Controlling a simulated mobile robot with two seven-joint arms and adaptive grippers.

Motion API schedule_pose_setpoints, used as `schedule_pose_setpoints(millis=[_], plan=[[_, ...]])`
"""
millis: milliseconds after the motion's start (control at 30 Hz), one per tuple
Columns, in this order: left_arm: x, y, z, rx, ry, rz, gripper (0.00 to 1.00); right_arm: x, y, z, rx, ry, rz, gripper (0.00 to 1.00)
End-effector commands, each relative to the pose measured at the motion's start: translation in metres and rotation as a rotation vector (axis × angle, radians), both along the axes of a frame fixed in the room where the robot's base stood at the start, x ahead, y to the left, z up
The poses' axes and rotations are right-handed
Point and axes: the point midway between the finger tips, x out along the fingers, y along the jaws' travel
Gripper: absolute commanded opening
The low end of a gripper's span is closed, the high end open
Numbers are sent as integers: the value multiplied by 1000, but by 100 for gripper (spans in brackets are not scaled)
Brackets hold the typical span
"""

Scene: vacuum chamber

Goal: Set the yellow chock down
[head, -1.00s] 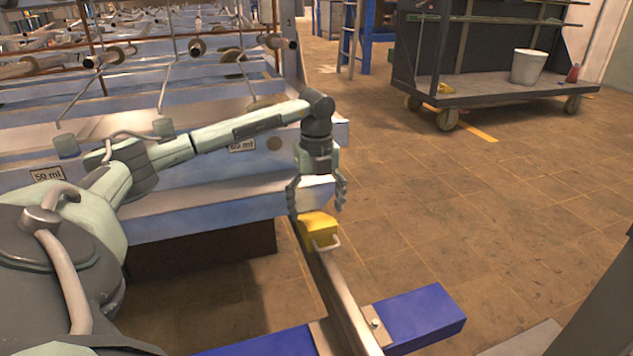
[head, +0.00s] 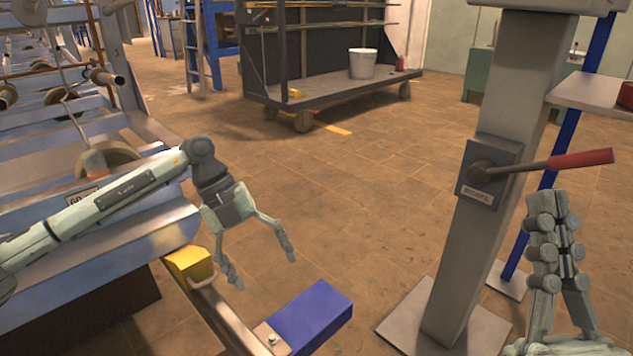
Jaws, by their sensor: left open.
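The yellow chock (head: 188,263) sits on the narrow metal rail (head: 225,315) at lower left, at the rail's far visible end against the machine. My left gripper (head: 262,271) is open and empty, its two fingers spread, to the right of the chock and apart from it. My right gripper (head: 556,200) is at the lower right with its fingers pointing up and close together, with nothing seen between them.
A grey post (head: 465,190) with a red-handled brake lever (head: 560,163) stands between the grippers, nearer the right one. A wheeled cart (head: 330,100) with a white bucket (head: 363,64) stands behind. Open floor lies between.

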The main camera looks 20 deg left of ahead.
Motion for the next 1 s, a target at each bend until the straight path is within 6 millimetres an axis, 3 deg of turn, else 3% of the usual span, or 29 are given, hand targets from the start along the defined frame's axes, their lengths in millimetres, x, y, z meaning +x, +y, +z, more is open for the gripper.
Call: schedule_pose_setpoints(millis=[33, 100, 167, 200, 267, 300, 367, 400, 500, 567, 733, 833, 1000], plan=[[-19, -51, -6, -140, 1, -88, 80, 0, 0, 0, 0, 0, 0, 0], [-47, -116, 1, -355, -15, -189, 80, 0, 0, 0, 0, 0, 0, 0], [-74, -168, 17, -558, -29, -252, 80, 0, 0, 0, -1, 0, -1, 0], [-94, -200, 34, -706, -39, -280, 80, 0, 0, 0, -1, 0, -1, 0], [-121, -240, 69, -947, -59, -290, 80, 0, 0, 0, 0, -1, -1, 0], [-139, -261, 100, -1123, -73, -272, 80, 0, 0, 0, 0, -1, -1, 0], [-157, -279, 154, -1409, -101, -184, 80, 0, 0, 0, 0, -1, -1, 0], [-162, -279, 190, -1587, -120, -86, 80, 0, 0, 0, 0, -1, -1, 0], [-153, -248, 251, -1918, -156, 236, 80, 0, 0, 0, 0, -1, -1, 0], [-141, -221, 268, -2037, -164, 443, 80, 0, 0, 0, 0, -1, -1, 0], [-119, -165, 271, -2155, -145, 868, 80, 0, 0, 0, 0, -1, 0, 0], [-114, -153, 266, -2162, -133, 972, 80, 0, 0, 0, 0, -1, 0, 0], [-113, -150, 264, -2160, -130, 997, 80, 0, 0, 0, 0, -1, 0, 0]])
